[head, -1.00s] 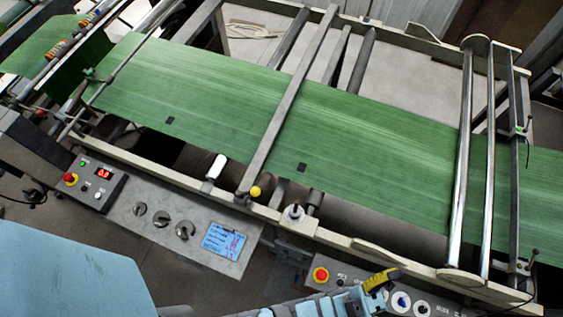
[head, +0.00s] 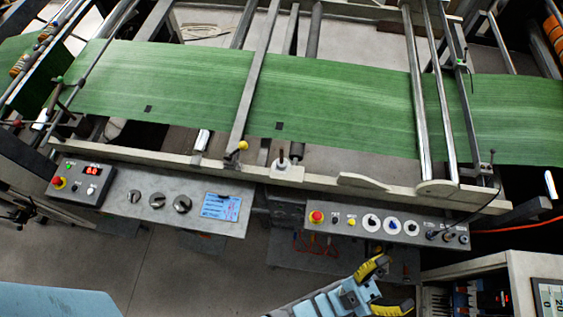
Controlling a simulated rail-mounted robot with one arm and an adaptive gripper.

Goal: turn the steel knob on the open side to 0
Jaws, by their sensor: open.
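A grey control panel (head: 340,222) on the machine's near side carries three round white dials with knobs. The left dial (head: 371,222) has a dark knob, the middle dial (head: 392,225) a blue one, and the right dial (head: 411,227) a knob of unclear colour. I cannot tell for certain which knob is the steel one, and their scale marks are too small to read. My gripper (head: 398,281), with yellow and black fingers, is open and empty. In the picture it is below the dials, apart from them.
A red emergency button (head: 316,216) sits at the panel's left end. Green web (head: 180,85) runs across the machine under steel rollers. An open cabinet (head: 515,270) stands right of my gripper.

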